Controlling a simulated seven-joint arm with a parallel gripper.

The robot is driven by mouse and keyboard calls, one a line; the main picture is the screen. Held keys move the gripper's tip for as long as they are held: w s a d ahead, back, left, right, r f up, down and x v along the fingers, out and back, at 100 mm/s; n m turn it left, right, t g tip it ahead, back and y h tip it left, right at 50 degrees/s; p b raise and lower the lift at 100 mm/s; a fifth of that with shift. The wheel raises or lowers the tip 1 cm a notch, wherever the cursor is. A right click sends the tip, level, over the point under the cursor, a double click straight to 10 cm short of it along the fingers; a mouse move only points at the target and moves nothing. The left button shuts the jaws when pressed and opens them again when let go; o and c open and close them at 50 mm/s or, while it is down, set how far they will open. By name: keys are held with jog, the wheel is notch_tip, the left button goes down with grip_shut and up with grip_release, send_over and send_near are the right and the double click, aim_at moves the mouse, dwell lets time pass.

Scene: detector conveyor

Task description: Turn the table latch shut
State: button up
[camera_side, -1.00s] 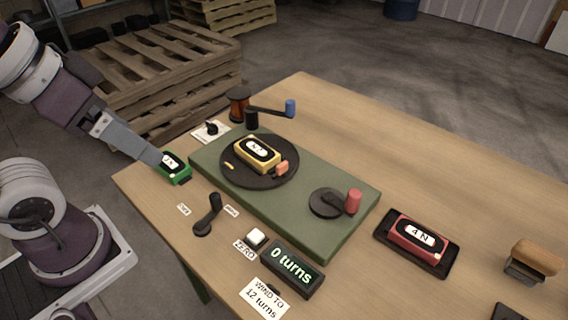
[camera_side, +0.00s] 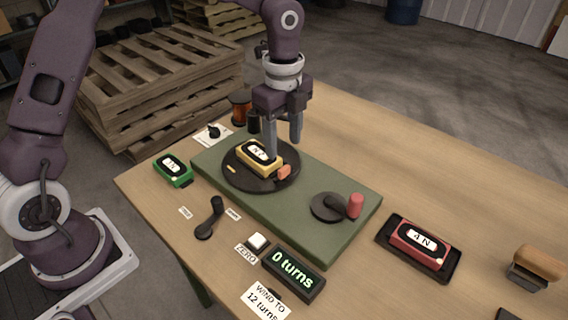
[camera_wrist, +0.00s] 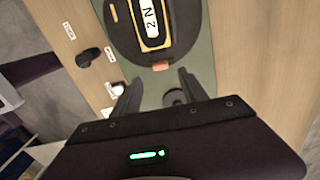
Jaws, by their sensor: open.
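A black lever (camera_side: 210,218) stands on the wooden table between two small labels, too small to read. It also shows in the wrist view (camera_wrist: 88,57). A dark round turntable (camera_side: 238,178) sits on the green base plate (camera_side: 330,235), with an orange tab (camera_side: 284,172) at its edge. I cannot tell for certain which of the two is the latch. A yellow block (camera_side: 262,160), marked 2 N in the wrist view (camera_wrist: 152,22), lies on the turntable. My gripper (camera_side: 284,150) is open and empty over the turntable, to the right of the lever.
A green block (camera_side: 173,170) rests at the table's left edge. A red-knobbed crank (camera_side: 340,206), a white button (camera_side: 257,241) and a "0 turns" display (camera_side: 293,270) are near the plate. A red block (camera_side: 418,238) lies in a black tray.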

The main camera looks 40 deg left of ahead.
aim_at(284, 167)
notch_tip(284, 167, down, 7)
jog(key=shift+w+f, duration=0.1)
jog(key=shift+f, duration=0.05)
grip_shut()
